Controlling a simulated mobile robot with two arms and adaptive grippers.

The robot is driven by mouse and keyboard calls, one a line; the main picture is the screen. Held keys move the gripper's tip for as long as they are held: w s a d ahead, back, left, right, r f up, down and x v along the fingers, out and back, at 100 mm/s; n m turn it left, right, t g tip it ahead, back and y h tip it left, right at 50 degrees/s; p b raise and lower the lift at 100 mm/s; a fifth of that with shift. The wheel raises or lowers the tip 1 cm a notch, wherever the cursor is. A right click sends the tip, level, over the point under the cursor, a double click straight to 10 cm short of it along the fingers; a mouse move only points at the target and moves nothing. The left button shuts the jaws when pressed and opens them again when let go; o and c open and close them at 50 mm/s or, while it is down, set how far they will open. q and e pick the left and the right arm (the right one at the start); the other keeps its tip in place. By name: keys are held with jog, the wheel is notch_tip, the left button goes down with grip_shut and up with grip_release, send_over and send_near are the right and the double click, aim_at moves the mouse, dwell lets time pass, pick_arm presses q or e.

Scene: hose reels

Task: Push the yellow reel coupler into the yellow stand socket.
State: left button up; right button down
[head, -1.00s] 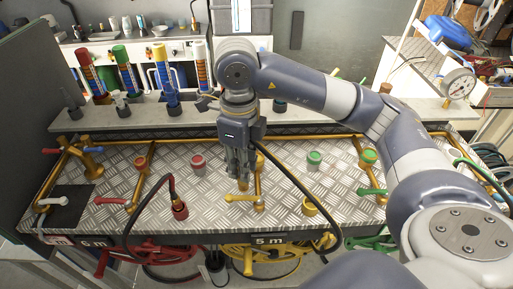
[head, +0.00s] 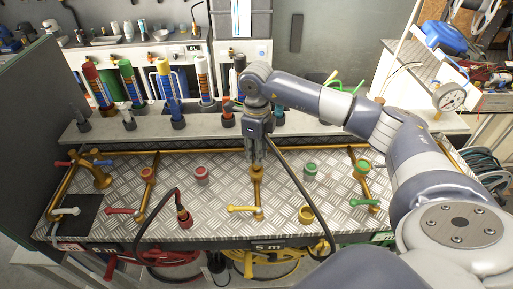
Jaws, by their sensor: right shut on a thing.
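My right gripper (head: 257,156) points down over the middle of the bench and is shut on the yellow reel coupler, which its fingers mostly hide. A black hose runs from the gripper down to the right, over the front edge. The yellow stand socket (head: 257,173) is the brass top of the middle stand pipe, directly below the fingertips. I cannot tell whether the coupler touches the socket or is inside it. The yellow valve lever (head: 241,209) lies sideways at the foot of this stand. My left gripper is not in view.
A yellow ring holder (head: 306,214) stands right of the stand. A red coupler (head: 184,216) with a black hose stands to the left. Red (head: 202,175) and green (head: 310,169) capped pieces flank the stand. Colored tubes line the back ledge (head: 150,131).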

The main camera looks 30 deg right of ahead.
jog(key=shift+f, duration=0.1)
jog(key=shift+f, duration=0.15)
jog(key=c, duration=1.4)
grip_release()
jog(key=shift+r, duration=0.2)
notch_tip(320, 180, up, 11)
jog(key=b, duration=0.4)
jog(key=shift+a+r, duration=0.1)
jog(key=shift+r, duration=0.45)
